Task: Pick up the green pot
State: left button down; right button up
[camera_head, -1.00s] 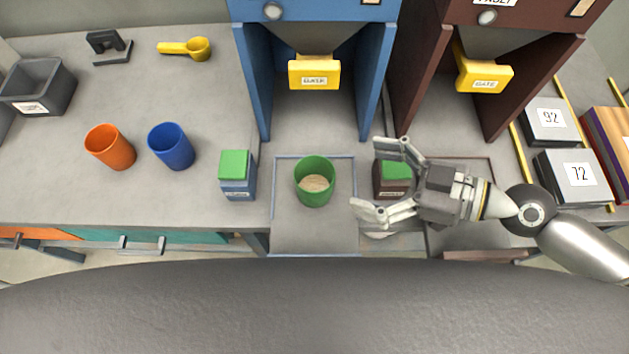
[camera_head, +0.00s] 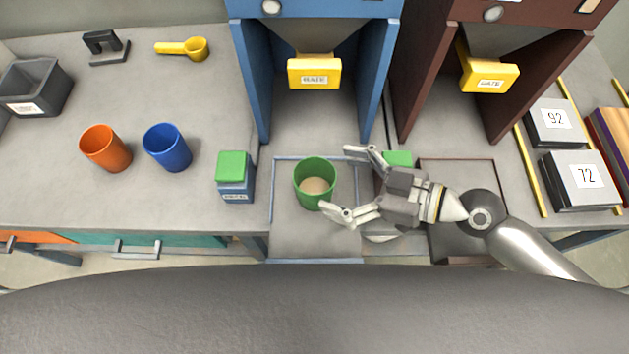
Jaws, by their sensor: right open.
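The green pot (camera_head: 315,184) stands upright on a grey tray (camera_head: 300,238) in front of the blue dispenser. Pale grainy material shows inside it. My right gripper (camera_head: 341,183) comes in from the right with its fingers spread and pointing left. The fingertips are close to the pot's right side, one toward the back and one toward the front. I cannot tell whether the front fingertip touches the pot. Nothing is held between the fingers. My left gripper is not in view.
A blue box with a green top (camera_head: 233,178) stands left of the tray. A blue cup (camera_head: 168,148) and an orange cup (camera_head: 105,149) stand further left. The blue dispenser's yellow gate (camera_head: 314,73) hangs behind the pot. Another green-topped box (camera_head: 398,158) is partly hidden behind my gripper.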

aim_at(298, 174)
jog(key=shift+f+p+x, duration=0.15)
jog(key=shift+p+x, duration=0.35)
jog(key=shift+x, duration=0.7)
jog(key=shift+f+p+x, duration=0.1)
jog(key=shift+p+x, duration=0.4)
jog(key=shift+x, duration=0.65)
jog(key=shift+w+a+f, duration=0.15)
jog(key=shift+a+f, duration=0.15)
jog(key=shift+a, duration=0.1)
jog(key=c, duration=1.2)
jog(key=shift+c, duration=0.2)
